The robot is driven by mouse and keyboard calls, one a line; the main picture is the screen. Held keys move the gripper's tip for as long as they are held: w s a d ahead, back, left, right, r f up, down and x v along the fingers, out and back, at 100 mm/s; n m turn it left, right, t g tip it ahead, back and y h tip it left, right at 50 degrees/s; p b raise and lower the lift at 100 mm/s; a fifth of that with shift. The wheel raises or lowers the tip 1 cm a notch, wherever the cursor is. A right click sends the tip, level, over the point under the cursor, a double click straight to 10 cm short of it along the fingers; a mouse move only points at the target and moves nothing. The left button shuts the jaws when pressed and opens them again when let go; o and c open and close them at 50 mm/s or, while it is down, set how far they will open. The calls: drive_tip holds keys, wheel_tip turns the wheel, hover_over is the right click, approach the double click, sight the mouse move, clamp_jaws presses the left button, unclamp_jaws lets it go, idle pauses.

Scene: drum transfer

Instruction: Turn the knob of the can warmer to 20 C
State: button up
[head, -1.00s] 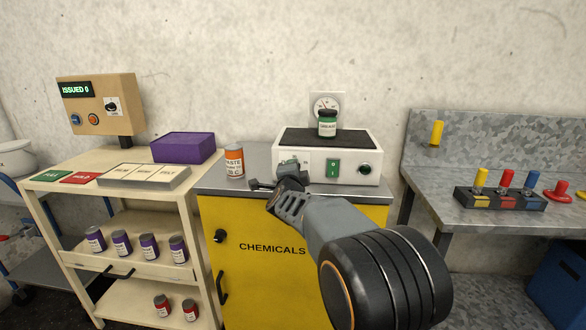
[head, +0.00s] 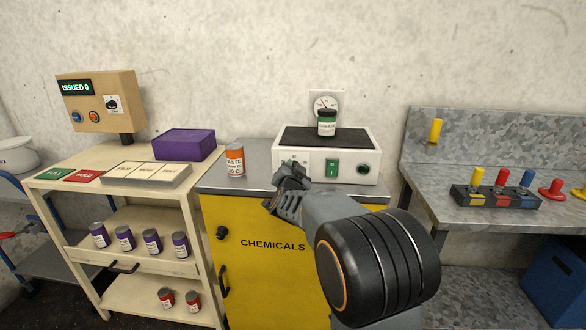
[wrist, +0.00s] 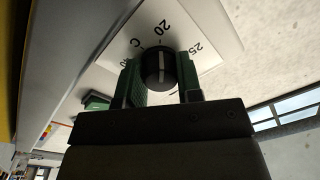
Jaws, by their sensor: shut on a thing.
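The can warmer (head: 348,170) is a white box with a dark top on the grey counter. A green can (head: 327,124) stands on it. My gripper (head: 291,168) is at the left of its front panel and hides most of the knob there in the head view. In the wrist view the black knob (wrist: 158,68) sits between the two green fingers of my gripper (wrist: 160,80), which are shut on it. The knob's white line points roughly at the tick by the 20 on the dial (wrist: 165,30); 25 is printed to its right.
A green switch (head: 332,168) and a round dark green part (head: 363,169) are right of my gripper on the panel. An orange can (head: 235,160) stands left of the warmer. The yellow chemicals cabinet (head: 260,265) is below.

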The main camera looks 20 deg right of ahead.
drive_tip(key=shift+n, duration=0.3)
drive_tip(key=o, duration=0.9)
drive_tip(key=shift+o, duration=0.2)
drive_tip(key=v, duration=1.3)
drive_tip(key=shift+s+a+p, duration=0.2)
drive_tip(key=shift+s+p, duration=0.1)
drive_tip(key=shift+s, duration=0.05)
drive_tip(key=shift+f, duration=0.1)
